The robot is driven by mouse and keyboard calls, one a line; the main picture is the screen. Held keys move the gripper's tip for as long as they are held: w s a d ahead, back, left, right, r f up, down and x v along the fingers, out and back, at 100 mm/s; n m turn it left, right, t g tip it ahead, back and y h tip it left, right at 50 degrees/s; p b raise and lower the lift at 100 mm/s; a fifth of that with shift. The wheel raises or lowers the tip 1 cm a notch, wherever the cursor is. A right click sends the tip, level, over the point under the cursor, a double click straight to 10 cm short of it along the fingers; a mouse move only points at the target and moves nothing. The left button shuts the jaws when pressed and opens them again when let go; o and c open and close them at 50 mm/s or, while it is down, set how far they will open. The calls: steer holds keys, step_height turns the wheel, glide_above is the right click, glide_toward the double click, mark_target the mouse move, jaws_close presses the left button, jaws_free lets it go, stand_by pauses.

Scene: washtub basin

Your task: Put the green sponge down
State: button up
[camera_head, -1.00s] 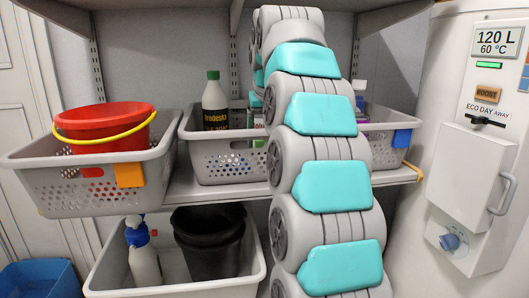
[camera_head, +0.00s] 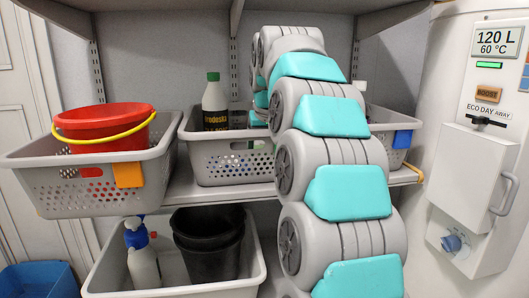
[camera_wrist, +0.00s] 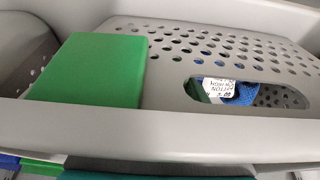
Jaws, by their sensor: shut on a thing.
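In the wrist view, which looks upside down, a dark green block edge (camera_wrist: 150,172) lies across the bottom centre; I take it to be the green sponge. Only this strip shows. My gripper is shut on it; its fingertips are not clearly visible. In the head view my arm hides both gripper and sponge. The sponge edge shows near the rim of a grey perforated basket (camera_wrist: 215,135). Whether they touch, I cannot tell. A bright green square (camera_wrist: 100,70) on that basket's wall looks like a tag.
The middle basket (camera_head: 232,165) on the shelf holds a dark-labelled bottle (camera_head: 215,105). A red bucket (camera_head: 105,127) sits in the left basket (camera_head: 60,188). A lower bin (camera_head: 185,292) holds a spray bottle (camera_head: 143,262) and black buckets (camera_head: 210,245). A white heater (camera_head: 470,170) stands right.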

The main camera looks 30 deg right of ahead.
steer(key=shift+f, duration=0.15)
steer(key=o, duration=1.4)
steer(key=shift+f, duration=0.1)
steer(key=shift+r, duration=0.55)
steer(key=p+v, duration=0.4)
steer(key=v, duration=0.8)
steer(key=shift+p, duration=0.3)
steer(key=shift+r, duration=0.15)
